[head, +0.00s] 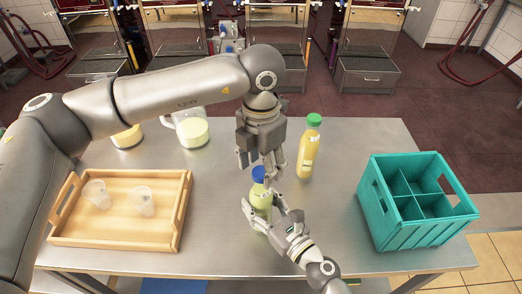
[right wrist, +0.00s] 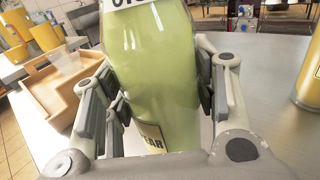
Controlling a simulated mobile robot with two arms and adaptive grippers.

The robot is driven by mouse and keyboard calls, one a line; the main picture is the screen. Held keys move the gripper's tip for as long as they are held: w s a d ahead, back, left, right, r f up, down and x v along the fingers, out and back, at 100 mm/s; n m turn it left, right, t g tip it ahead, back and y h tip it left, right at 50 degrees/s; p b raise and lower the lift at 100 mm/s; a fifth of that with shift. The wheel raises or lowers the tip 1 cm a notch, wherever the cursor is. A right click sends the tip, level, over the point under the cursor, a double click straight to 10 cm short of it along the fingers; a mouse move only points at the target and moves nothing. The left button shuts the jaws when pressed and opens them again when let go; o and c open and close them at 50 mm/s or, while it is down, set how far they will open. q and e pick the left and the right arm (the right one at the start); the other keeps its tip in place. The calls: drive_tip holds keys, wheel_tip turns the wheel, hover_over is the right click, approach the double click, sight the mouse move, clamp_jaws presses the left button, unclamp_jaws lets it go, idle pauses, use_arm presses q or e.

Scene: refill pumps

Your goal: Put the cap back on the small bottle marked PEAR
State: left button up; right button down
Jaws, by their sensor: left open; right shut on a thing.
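The small bottle (head: 259,197) of pale green liquid stands upright at the middle of the table. In the right wrist view the bottle (right wrist: 153,65) carries a lower label that ends in "EAR". A blue cap (head: 259,174) sits at the bottle's top; whether it is screwed tight I cannot tell. My right gripper (head: 266,210) is shut on the bottle's body from the front, a finger on each side. My left gripper (head: 259,166) points down over the bottle with its fingers open, close around the cap's height. The right wrist view cuts off the bottle's top.
A yellow bottle with a green cap (head: 308,155) stands just right of my left gripper. A teal divided crate (head: 410,235) is at the right. A wooden tray (head: 115,238) with two clear cups is at the left. Jugs (head: 192,130) stand at the back left.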

use_arm(q)
drive_tip(key=shift+f, duration=0.6)
drive_tip(key=c, duration=1.1)
drive_tip(key=o, duration=1.2)
drive_tip(key=shift+r, duration=0.1)
wheel_tip(320, 180, up, 12)
drive_tip(key=shift+f, duration=0.1)
